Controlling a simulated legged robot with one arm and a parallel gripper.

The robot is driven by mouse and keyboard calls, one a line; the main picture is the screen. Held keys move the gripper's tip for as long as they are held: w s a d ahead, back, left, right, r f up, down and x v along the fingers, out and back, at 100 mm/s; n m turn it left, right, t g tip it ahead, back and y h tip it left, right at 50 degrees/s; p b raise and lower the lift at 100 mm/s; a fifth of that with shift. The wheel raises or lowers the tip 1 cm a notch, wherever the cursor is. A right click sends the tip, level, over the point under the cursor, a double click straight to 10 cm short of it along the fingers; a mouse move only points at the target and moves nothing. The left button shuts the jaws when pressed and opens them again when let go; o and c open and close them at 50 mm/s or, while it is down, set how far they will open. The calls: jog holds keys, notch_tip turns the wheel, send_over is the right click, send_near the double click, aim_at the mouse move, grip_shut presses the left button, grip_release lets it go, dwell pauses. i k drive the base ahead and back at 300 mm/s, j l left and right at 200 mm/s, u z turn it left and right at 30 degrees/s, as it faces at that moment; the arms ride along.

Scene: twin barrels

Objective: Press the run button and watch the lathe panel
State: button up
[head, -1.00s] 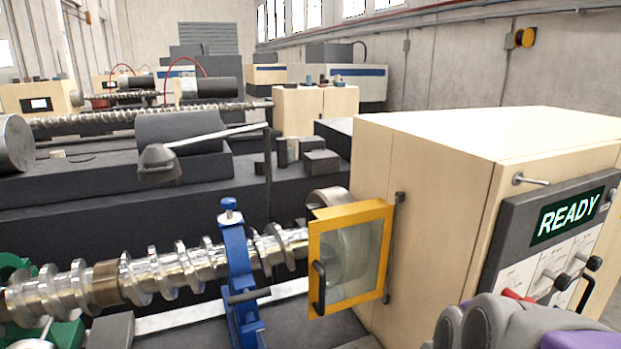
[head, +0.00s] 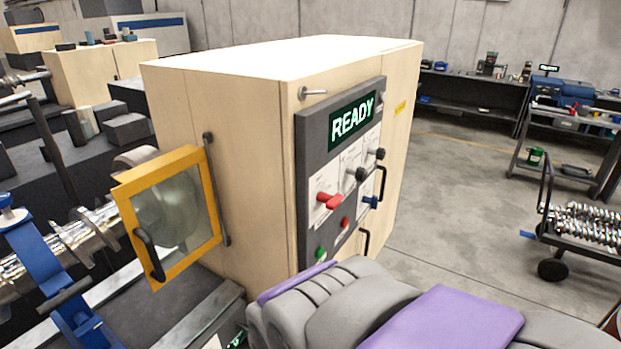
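The lathe panel (head: 312,150) is a dark plate with white fields on the cream headstock cabinet. Its display (head: 353,118) reads READY in light letters on dark green. A green button (head: 320,253) sits low on the panel, with a red button (head: 345,222) to its upper right. The labels are too small to read, so I cannot tell which is the run button. My grey and purple gripper (head: 262,322) is at the bottom, in front of and below the panel in the picture. Its fingertips are not clear, and no touch with a button shows.
A red lever (head: 329,201), a black knob (head: 360,175) and a blue lever (head: 370,202) stick out of the panel. A yellow-framed guard (head: 170,215) stands at the left by the chuck. Open floor (head: 450,180) lies right, before a cart of metal screws (head: 590,225).

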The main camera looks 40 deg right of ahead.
aim_at(320, 254)
jog(key=z, duration=0.95)
